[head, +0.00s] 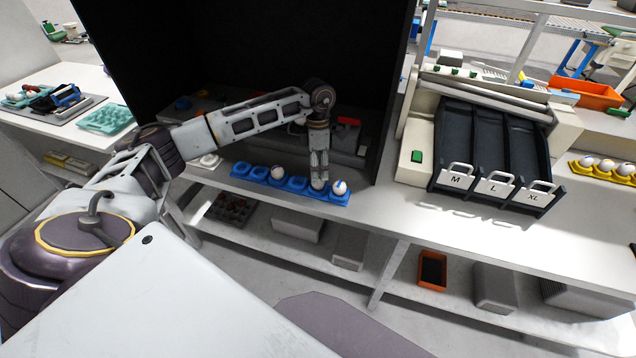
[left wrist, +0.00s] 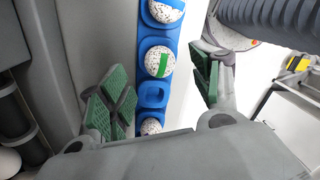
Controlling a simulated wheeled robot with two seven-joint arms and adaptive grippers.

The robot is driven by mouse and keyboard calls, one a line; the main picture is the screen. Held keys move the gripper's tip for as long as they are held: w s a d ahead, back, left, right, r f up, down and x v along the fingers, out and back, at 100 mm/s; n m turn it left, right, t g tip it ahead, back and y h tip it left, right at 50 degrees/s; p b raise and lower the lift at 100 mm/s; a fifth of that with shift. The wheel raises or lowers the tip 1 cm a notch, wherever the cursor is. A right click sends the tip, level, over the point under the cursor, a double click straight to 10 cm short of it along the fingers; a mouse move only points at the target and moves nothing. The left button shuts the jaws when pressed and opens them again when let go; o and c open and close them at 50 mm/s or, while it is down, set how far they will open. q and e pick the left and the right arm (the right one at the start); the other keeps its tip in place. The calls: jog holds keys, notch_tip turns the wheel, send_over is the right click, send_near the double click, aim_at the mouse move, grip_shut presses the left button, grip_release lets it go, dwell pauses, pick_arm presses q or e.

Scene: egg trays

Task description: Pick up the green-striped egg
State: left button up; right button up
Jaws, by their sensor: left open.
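The green-striped egg (left wrist: 159,61) is white with dark speckles and a green band. It sits in a cup of the blue egg tray (left wrist: 152,95). In the left wrist view my left gripper (left wrist: 158,88) is open, its green pads apart on either side of the tray, with the egg between and slightly beyond them. In the head view my left gripper (head: 319,184) points down at the blue tray (head: 297,184) and hides the green-striped egg. My right gripper is not in view.
A blue-striped egg (head: 340,187) sits in the tray's right end cup, close beside my gripper. Another speckled egg (head: 277,172) sits farther left, past an empty cup. A dark cabinet wall (head: 395,90) stands at the right. The sorter with M, L and XL lanes (head: 490,150) is beyond it.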

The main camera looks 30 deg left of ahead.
aim_at(318, 183)
pick_arm(q)
jog(key=shift+s+f, duration=0.1)
jog(key=shift+f, duration=0.35)
jog(key=f, duration=0.1)
jog(key=f+p, duration=0.1)
jog(key=f, duration=0.1)
jog(key=shift+s+d+f, duration=0.1)
jog(key=shift+d+f, duration=0.1)
jog(key=shift+f, duration=0.45)
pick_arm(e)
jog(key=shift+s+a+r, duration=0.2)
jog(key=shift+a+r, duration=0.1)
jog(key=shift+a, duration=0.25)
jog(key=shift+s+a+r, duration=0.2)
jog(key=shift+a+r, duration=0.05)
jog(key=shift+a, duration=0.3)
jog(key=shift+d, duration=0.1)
pick_arm(q)
jog(key=c, duration=0.7)
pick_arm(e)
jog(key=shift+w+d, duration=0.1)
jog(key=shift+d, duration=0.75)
